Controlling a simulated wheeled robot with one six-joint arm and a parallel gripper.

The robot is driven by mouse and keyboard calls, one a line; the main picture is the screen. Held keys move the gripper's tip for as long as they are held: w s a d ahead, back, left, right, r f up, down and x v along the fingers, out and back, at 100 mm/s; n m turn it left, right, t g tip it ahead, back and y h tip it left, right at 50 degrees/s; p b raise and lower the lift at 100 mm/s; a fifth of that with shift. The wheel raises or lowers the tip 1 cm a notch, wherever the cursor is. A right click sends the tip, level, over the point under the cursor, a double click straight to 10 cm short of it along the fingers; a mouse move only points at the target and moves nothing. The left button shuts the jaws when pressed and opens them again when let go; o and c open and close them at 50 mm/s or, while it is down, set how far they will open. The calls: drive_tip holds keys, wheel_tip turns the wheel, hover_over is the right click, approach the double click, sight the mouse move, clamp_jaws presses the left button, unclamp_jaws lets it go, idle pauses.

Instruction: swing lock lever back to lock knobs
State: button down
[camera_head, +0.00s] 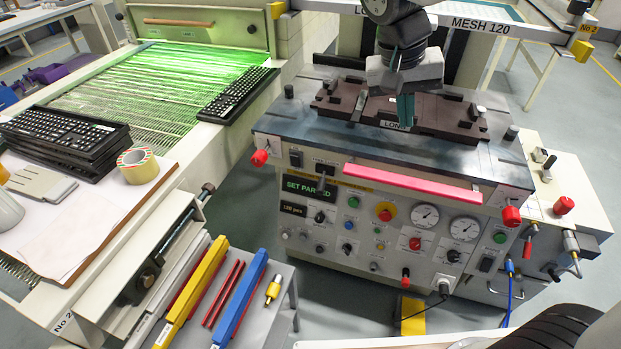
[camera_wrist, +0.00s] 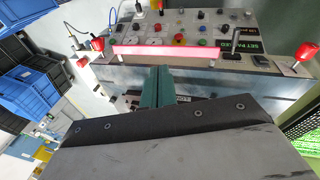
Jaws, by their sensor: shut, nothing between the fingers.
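My gripper (camera_head: 404,118) hangs over the front part of the printing machine's dark bed (camera_head: 310,122), with its green fingers together and nothing between them. The fingers (camera_wrist: 157,78) also show in the wrist view, pointing toward the pink bar. Red knobs stick out at the bed's front left (camera_head: 260,158) and front right (camera_head: 511,215); both also show in the wrist view. A black-handled lever (camera_head: 322,176) stands at the front panel, apart from my gripper.
A pink bar (camera_head: 412,184) runs along the bed's front edge above the control panel (camera_head: 375,230). The brown fixture (camera_head: 450,118) lies close behind and beside my fingers. A green-lit conveyor (camera_head: 175,85) with keyboards is on the left. A side box (camera_head: 580,185) stands on the right.

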drive_tip(key=w+a+f+t+h, duration=0.1)
drive_tip(key=w+a+f, duration=0.3)
drive_tip(key=a+f, duration=0.35)
drive_tip(key=w+a+f+m+t, duration=0.1)
drive_tip(key=w+a+f, duration=0.4)
drive_tip(key=a, duration=0.4)
drive_tip(key=w+a+f+h, duration=0.1)
drive_tip(key=w+a+f, duration=0.3)
drive_tip(key=a+f, duration=0.4)
approach(323, 183)
drive_tip(key=w+a+f, duration=0.3)
drive_tip(key=f, duration=0.3)
drive_tip(key=shift+s+d+f, duration=0.15)
drive_tip(key=shift+s+d, duration=0.15)
drive_tip(key=shift+d, duration=0.55)
drive_tip(key=shift+s+d+f, duration=0.1)
drive_tip(key=shift+s+d, duration=0.2)
drive_tip(key=shift+d, duration=0.55)
